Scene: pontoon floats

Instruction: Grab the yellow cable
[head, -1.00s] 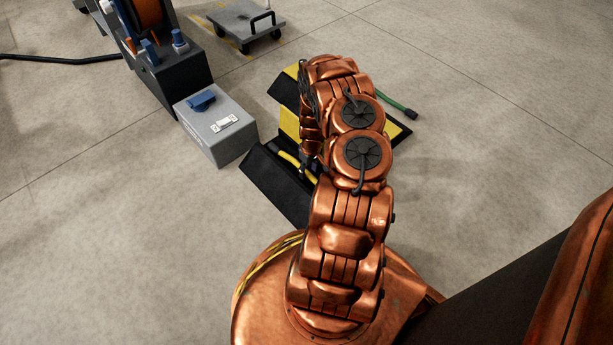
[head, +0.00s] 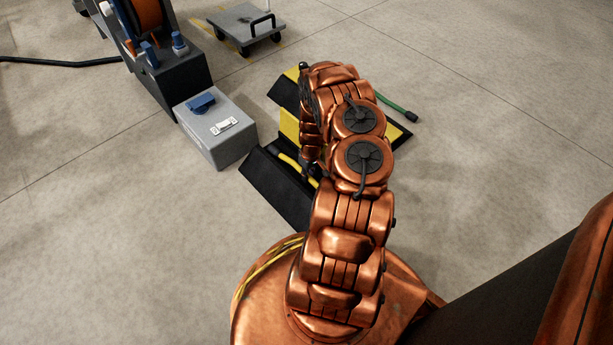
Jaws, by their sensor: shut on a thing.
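The yellow cable (head: 288,160) lies in the channel of a black and yellow cable ramp, and only a short piece shows to the left of my arm. My gripper (head: 309,171) is low over the ramp at the cable, mostly hidden behind my own arm links. Its jaws are small and dark here and look shut on the yellow cable. The rest of the cable is hidden by my arm.
The cable ramp (head: 276,193) has black sloped sides. A grey box (head: 229,145) with a blue socket stands left of it. A cart (head: 237,20) and a cable reel (head: 147,14) stand behind. Floor at right is clear.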

